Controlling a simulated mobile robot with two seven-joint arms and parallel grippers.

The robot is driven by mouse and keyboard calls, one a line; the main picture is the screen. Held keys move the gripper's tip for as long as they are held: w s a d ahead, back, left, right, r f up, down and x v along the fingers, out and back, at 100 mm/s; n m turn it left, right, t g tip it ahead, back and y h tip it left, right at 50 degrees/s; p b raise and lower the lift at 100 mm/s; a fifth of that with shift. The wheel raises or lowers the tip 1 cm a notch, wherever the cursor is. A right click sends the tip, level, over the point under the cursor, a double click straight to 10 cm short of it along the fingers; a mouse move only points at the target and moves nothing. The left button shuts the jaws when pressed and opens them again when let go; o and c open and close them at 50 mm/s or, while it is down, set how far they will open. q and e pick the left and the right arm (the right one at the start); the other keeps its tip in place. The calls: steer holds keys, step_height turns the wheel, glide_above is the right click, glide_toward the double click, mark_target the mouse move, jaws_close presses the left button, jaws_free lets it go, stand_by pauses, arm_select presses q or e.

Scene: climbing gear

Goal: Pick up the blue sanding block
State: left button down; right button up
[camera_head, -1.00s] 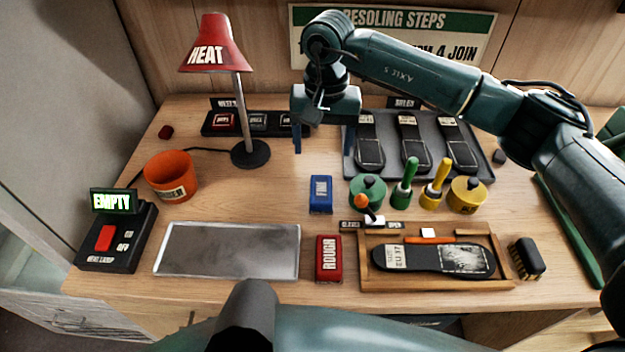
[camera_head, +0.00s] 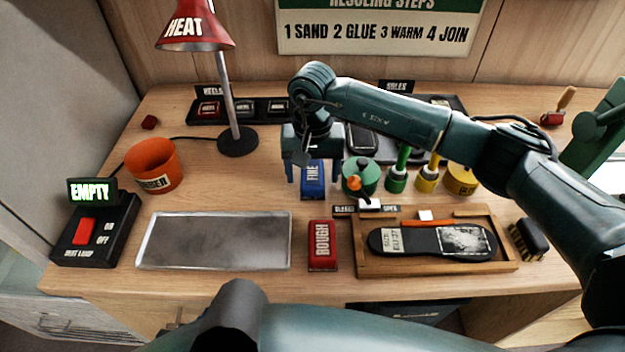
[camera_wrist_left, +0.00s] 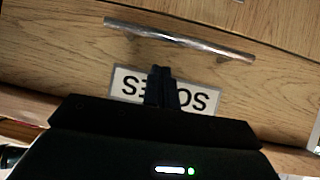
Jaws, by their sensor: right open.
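The blue sanding block (camera_head: 313,186), labelled FINE, lies on the bench between the metal tray and the green pot. My right gripper (camera_head: 313,174) is open above the block. Its two fingers show to the left and right of the block's far part, and its body hides the block's far end. I cannot tell whether the fingers touch the block. My left gripper (camera_wrist_left: 161,88) shows in the left wrist view with its fingers together and nothing between them, in front of a drawer labelled SOLES.
A red ROUGH block (camera_head: 322,246) lies nearer the front edge. The green pot (camera_head: 360,178) stands close to the right of the blue block. A metal tray (camera_head: 215,241) and a wooden frame (camera_head: 440,266) holding a sole flank the red block. The lamp (camera_head: 231,100) stands left.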

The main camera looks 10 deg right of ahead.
mark_target(312, 173)
steer(key=shift+f, duration=0.4)
arm_select(q)
steer(key=shift+w+d, duration=0.1)
arm_select(e)
steer(key=c, duration=1.1)
steer(key=shift+r, duration=0.15)
